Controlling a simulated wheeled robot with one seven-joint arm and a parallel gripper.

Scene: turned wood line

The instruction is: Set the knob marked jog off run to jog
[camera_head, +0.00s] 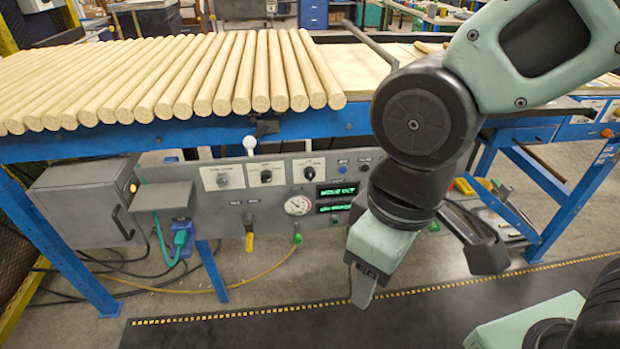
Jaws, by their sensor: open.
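A grey control panel hangs under the blue table, with three rotary knobs on white plates: a grey left knob (223,181), a dark middle knob (266,176) and a black right knob (309,173). The lettering is too small to read, so I cannot tell which is marked jog off run or where it points. My gripper (362,292) points down in front of the panel's right part, below and right of the knobs and apart from them. It is open, seen side-on, with no object visible in it. My arm hides the panel's right end.
Wooden rods (170,75) lie in a row on the blue table (100,143) above. The panel also bears a gauge (298,205), green displays (337,190), a white ball lever (250,142) and a yellow-handled valve (249,240). A grey box (85,205) stands left. Floor in front is open.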

